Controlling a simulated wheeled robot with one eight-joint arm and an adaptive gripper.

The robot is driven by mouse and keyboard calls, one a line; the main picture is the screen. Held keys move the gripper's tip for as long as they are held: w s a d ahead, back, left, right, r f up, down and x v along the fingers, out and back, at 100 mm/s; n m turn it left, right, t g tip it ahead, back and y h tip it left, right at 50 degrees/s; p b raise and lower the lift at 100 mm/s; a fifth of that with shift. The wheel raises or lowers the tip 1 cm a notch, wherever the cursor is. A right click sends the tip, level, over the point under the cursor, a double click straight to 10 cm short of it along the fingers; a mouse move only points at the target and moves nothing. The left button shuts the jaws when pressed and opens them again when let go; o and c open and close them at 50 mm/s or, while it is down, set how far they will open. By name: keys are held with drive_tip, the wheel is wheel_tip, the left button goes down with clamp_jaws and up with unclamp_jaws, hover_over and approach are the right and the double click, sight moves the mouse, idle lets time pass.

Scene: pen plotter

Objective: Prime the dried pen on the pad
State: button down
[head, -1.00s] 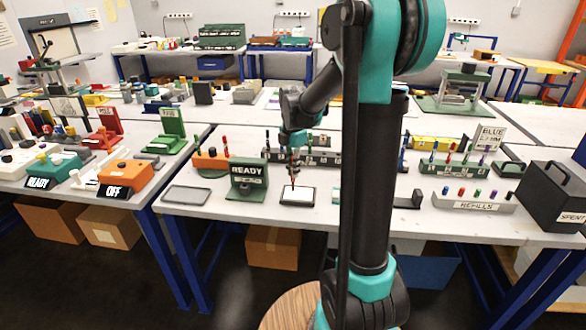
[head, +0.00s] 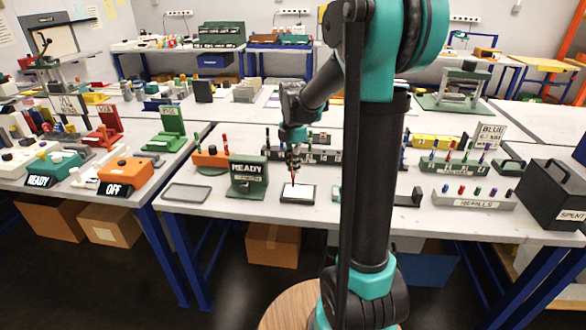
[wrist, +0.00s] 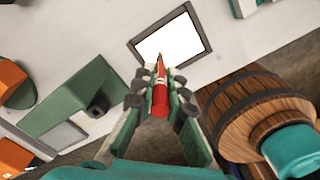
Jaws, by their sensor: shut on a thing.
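My gripper (head: 293,165) is shut on a red pen (wrist: 160,92), which points tip down toward the pad. The pen also shows as a thin red line in the head view (head: 293,180). The pad (head: 305,192) is a white rectangle in a dark frame, flat on the table. In the wrist view the pad (wrist: 172,44) lies just beyond the pen tip, and the tip overlaps its near part. I cannot tell whether the tip touches the pad or stays slightly above it.
A green READY stand (head: 248,177) is just left of the pad, with a grey tray (head: 188,193) farther left. An orange pen holder (head: 210,158) stands behind. A refills block (head: 473,200) and black SPENT bin (head: 553,195) are at the right.

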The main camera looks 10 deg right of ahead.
drive_tip(key=shift+s+d+r, duration=0.1)
drive_tip(key=shift+s+d, duration=0.05)
drive_tip(key=shift+d, duration=0.35)
drive_tip(key=shift+s+d+r, duration=0.1)
drive_tip(key=shift+s+d, duration=0.05)
drive_tip(key=shift+d, duration=0.3)
drive_tip(key=shift+f, duration=0.9)
drive_tip(key=shift+r, duration=0.2)
drive_tip(key=shift+s+d+r, duration=0.15)
drive_tip(key=shift+d+r, duration=0.2)
drive_tip(key=shift+d, duration=0.15)
drive_tip(key=shift+s+d+r, duration=0.15)
drive_tip(key=shift+d+r, duration=0.15)
drive_tip(key=shift+d, duration=0.15)
